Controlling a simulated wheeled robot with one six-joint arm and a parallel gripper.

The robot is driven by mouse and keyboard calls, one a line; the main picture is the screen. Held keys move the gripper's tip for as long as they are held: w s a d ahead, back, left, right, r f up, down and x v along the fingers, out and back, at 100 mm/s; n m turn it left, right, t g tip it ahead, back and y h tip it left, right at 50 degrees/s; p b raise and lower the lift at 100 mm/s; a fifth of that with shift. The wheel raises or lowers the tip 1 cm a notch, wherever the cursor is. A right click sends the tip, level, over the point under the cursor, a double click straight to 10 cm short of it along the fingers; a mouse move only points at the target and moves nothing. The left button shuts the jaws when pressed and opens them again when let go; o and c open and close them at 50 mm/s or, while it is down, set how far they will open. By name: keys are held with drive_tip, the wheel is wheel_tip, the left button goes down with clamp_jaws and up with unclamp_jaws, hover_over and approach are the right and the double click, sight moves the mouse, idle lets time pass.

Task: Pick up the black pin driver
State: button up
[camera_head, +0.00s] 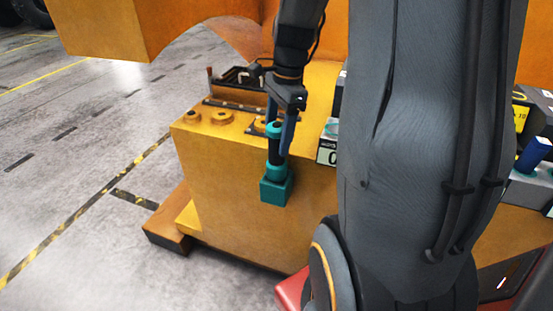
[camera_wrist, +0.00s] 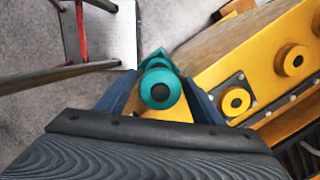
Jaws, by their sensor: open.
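The pin driver (camera_head: 274,150) shows in the head view as an upright tool with a black middle, teal collars and a square teal block at its lower end. It overlaps the front face of the yellow casting (camera_head: 240,200); what supports it cannot be told. My gripper (camera_head: 281,143) is at its upper part, pointing down, with a dark blue finger close along its right side. In the wrist view the driver's round teal end (camera_wrist: 160,88) with a dark centre lies between the two blue fingers of my open gripper (camera_wrist: 158,98). Contact cannot be told.
The casting's top carries round yellow bosses (camera_head: 222,117) and a dark open-topped tray (camera_head: 238,80). A box with a number label (camera_head: 328,150) stands just right of the gripper. A blue cylinder (camera_head: 533,155) is far right. Taped floor at left is clear.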

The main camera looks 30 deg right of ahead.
sight(275, 147)
drive_tip(key=shift+a+f+p, duration=0.2)
drive_tip(key=shift+f, duration=0.8)
drive_tip(key=shift+a+f+p, duration=0.2)
drive_tip(key=shift+f, duration=0.75)
drive_tip(key=shift+c, duration=0.2)
clamp_jaws()
